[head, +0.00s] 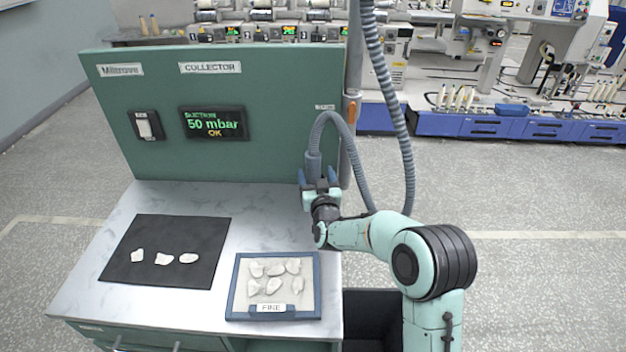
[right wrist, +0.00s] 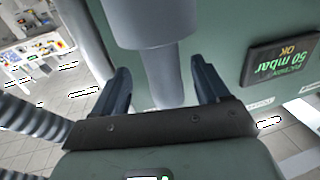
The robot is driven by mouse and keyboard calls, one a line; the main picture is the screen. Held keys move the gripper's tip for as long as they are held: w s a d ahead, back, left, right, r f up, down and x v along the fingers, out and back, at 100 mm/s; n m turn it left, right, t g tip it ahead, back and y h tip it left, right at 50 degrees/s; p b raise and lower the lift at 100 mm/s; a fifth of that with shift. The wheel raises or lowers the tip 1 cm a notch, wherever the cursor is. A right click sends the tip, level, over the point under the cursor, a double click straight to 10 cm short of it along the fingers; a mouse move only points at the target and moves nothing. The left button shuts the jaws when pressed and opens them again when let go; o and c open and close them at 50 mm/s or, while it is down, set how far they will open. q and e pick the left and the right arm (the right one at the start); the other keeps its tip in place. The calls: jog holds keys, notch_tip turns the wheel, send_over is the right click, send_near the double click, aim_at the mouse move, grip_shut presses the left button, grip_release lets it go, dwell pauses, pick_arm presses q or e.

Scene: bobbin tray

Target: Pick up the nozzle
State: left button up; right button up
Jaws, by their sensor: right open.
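The nozzle (head: 313,165) is a grey cylinder at the end of a ribbed grey hose (head: 338,122), upright by the right end of the green panel. My right gripper (head: 318,177) is at the nozzle, with its dark blue fingers open. In the right wrist view the nozzle (right wrist: 168,75) stands between the two fingers (right wrist: 160,82), with a visible gap on each side. The nozzle's lower end is hidden behind the gripper body. My left gripper is not in view.
The green panel (head: 265,130) stands directly behind the gripper, with a pole (head: 353,100) to its right. A black mat (head: 150,240) with three pale pieces and a blue-rimmed tray (head: 234,290) marked FINE, holding several, lie on the table (head: 180,195).

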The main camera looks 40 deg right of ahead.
jog(key=p+x, duration=0.1)
jog(key=x, duration=0.4)
jog(key=shift+w+a+p, duration=0.1)
jog(key=shift+w+p, duration=0.1)
jog(key=shift+p, duration=0.1)
jog(key=c, duration=1.1)
